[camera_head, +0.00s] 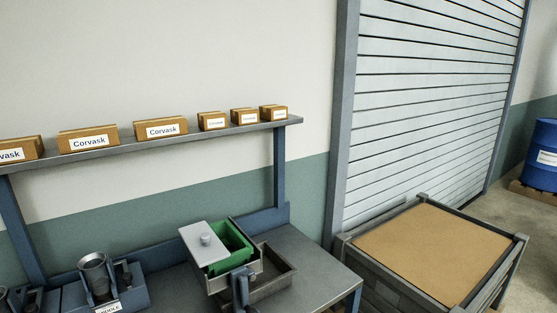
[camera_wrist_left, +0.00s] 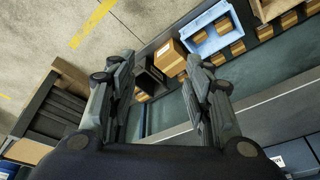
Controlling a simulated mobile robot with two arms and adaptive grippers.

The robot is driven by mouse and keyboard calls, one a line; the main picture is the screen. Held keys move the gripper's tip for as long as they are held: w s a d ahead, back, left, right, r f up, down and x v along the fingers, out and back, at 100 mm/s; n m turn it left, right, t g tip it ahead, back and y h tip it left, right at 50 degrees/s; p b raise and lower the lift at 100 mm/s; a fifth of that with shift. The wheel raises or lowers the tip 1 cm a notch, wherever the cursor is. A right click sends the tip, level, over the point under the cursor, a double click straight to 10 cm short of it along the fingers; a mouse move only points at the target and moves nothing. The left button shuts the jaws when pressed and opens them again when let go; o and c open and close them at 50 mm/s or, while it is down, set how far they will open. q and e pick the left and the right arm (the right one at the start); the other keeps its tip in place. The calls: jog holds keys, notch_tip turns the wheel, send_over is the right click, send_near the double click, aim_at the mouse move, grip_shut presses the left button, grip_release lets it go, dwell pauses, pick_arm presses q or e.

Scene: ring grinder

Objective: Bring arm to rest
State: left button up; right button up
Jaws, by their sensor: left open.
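My left gripper (camera_wrist_left: 160,68) shows in the left wrist view. Its two dark fingers are spread apart with nothing between them. Past its fingertips are a brown cardboard box (camera_wrist_left: 170,57) and a dark open container, both apart from the fingers as far as I can tell. No gripper is visible in the head view, and my right gripper is in neither view.
The head view shows a grey workbench (camera_head: 312,262) with a green bin (camera_head: 236,241), a grey lidded part (camera_head: 203,245) and a metal cup (camera_head: 94,272). Cartons line the shelf (camera_head: 215,132). A large crate (camera_head: 397,282) stands right. A blue tote (camera_wrist_left: 212,37) shows in the wrist view.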

pick_arm(q)
notch_tip(320, 180, down, 29)
jog(key=s+g+b, duration=0.1)
jog(key=s+b, duration=0.2)
jog(key=b, duration=0.1)
jog(key=s+a+f+g+b, duration=0.1)
jog(key=s+a+f+b, duration=0.2)
jog(key=s+f, duration=1.3)
notch_tip(320, 180, down, 2)
jog(key=shift+f+b, duration=0.15)
jog(key=shift+b, duration=0.35)
